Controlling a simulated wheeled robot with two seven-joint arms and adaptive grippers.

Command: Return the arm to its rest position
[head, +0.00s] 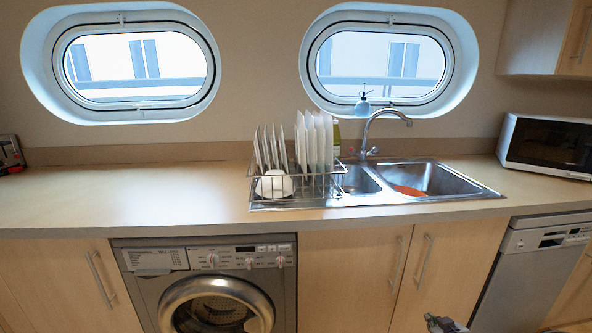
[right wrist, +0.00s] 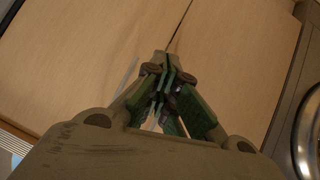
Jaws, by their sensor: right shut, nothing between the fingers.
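My right gripper (head: 441,323) shows at the bottom edge of the head view, low in front of the cabinet doors and below the counter. In the right wrist view its fingers (right wrist: 167,72) are shut together with nothing between them. Behind them are the wooden cabinet doors (right wrist: 82,58) and the dark seam between two doors. My left gripper is not in the head view.
A counter (head: 130,205) runs across the view. It holds a dish rack (head: 300,188) with plates and a bowl, a sink (head: 440,180) and a microwave (head: 548,145). Below are a washing machine (head: 212,285) and a dishwasher (head: 525,275). The left counter is mostly clear.

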